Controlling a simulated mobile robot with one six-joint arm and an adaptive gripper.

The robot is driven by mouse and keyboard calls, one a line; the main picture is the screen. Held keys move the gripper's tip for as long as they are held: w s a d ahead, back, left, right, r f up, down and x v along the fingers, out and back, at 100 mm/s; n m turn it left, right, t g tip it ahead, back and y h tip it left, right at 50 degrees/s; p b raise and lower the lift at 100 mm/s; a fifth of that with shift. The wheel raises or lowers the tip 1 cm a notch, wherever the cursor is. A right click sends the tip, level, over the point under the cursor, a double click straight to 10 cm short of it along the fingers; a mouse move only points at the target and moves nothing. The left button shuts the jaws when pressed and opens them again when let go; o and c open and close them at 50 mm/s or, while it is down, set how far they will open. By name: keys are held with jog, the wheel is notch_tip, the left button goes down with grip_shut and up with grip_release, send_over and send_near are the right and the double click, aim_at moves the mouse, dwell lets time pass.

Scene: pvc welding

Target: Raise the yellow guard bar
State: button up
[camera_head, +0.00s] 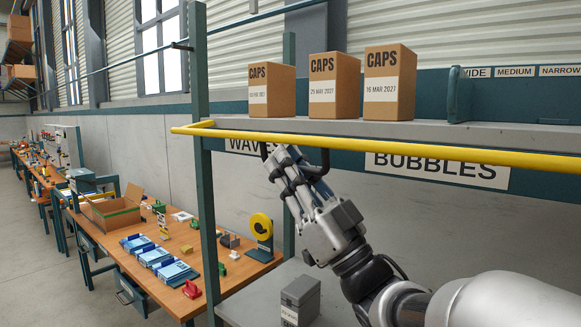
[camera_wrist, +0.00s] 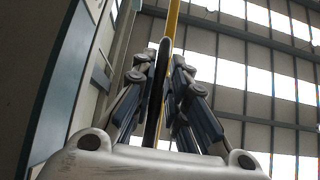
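The yellow guard bar (camera_head: 400,152) runs level along the front edge of the upper shelf in the head view, with its bent end at the left. It also shows as a yellow strip in the wrist view (camera_wrist: 172,25). A dark loop handle (camera_head: 325,163) hangs under the bar, its middle hidden behind my fingers. My gripper (camera_head: 285,160) is just below the bar at this handle. In the wrist view the handle (camera_wrist: 158,95) stands edge-on between my fingers (camera_wrist: 163,62), which close in on both sides with no clear gap at the tips.
Three cardboard CAPS boxes (camera_head: 335,85) stand on the shelf (camera_head: 440,132) behind the bar. A teal upright post (camera_head: 202,160) is left of my gripper. A grey box (camera_head: 300,300) sits on the lower shelf. A cluttered workbench (camera_head: 140,245) stands at the left.

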jog(key=shift+w, duration=0.1)
grip_shut()
jog(key=shift+r, duration=0.1)
jog(key=shift+r+m+t+h, duration=0.1)
jog(key=shift+m+t+h, duration=0.2)
jog(key=shift+m+t, duration=0.1)
